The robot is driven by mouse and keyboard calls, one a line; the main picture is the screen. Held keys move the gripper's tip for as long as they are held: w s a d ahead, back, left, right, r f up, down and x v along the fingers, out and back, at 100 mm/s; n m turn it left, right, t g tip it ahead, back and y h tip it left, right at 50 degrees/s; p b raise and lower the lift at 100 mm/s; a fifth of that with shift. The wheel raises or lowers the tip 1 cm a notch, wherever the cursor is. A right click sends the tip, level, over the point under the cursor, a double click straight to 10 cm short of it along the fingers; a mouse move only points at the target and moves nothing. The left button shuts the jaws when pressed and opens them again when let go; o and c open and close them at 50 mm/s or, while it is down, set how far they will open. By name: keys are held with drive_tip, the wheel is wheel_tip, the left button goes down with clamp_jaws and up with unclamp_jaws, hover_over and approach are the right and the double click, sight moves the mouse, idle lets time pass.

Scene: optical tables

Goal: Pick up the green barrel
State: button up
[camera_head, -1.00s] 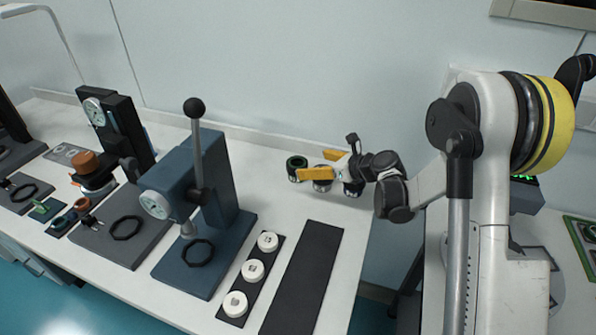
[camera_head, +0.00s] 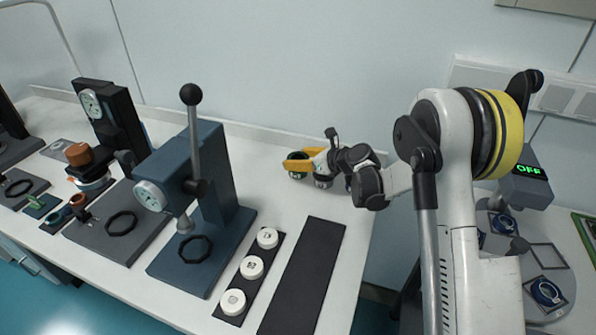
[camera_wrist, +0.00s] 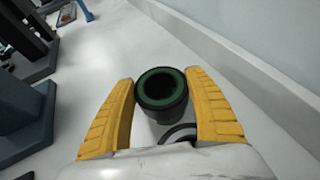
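The green barrel (camera_wrist: 161,93) is a short dark cylinder with a green inner rim, standing upright on the white table. In the head view the green barrel (camera_head: 297,157) is partly hidden by a yellow finger. My gripper (camera_wrist: 160,76) is open, with its two yellow fingers on either side of the barrel. The right fingertip is very close to it; I cannot tell whether it touches. In the head view my gripper (camera_head: 299,160) reaches in from the right, low over the table.
Another round part (camera_wrist: 180,134) stands close to the barrel, partly under my gripper. A blue press (camera_head: 205,185) stands to the left. A black strip with several white discs (camera_head: 252,268) and a bare dark mat (camera_head: 305,275) lie in front. The wall is close behind.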

drive_tip(key=shift+c, duration=1)
